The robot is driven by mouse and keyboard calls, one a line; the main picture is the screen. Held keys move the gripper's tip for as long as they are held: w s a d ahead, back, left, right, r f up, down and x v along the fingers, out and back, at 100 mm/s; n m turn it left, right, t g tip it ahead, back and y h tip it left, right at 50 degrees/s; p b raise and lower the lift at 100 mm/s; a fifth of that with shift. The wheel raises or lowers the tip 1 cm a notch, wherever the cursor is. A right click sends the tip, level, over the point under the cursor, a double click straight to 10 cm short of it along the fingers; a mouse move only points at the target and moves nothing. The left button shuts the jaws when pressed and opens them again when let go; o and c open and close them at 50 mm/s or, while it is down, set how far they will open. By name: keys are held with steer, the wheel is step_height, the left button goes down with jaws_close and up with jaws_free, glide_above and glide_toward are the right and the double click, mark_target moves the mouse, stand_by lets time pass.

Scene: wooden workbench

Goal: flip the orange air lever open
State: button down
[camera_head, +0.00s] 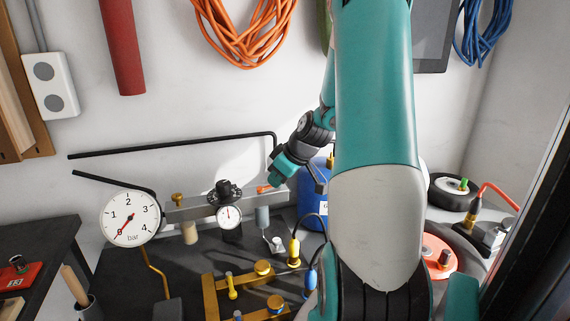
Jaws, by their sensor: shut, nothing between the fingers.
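The orange air lever (264,189) shows as a small orange piece on the grey metal bar (190,209), left of centre. My gripper (275,182) is at the lever's upper right, very close to it. The gripper is shut and holds nothing. Its fingers are small and hard to make out, so I cannot tell whether they touch the lever. Part of the lever may be hidden behind the gripper. A small dial with a black knob (229,191) sits on the bar left of the lever. A large white bar gauge (130,217) is at the bar's left end.
A blue canister (313,213) stands right behind my gripper. Black rods (170,149) run above the bar. Brass fittings (222,295) lie in front on the dark bench. My own arm covers the middle right. Orange cable (243,45) hangs on the wall.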

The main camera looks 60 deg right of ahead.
steer(key=s+a+r, duration=0.3)
steer(key=s+r, duration=0.3)
steer(key=r, duration=0.5)
steer(key=shift+s, duration=0.25)
steer(key=shift+a, duration=0.15)
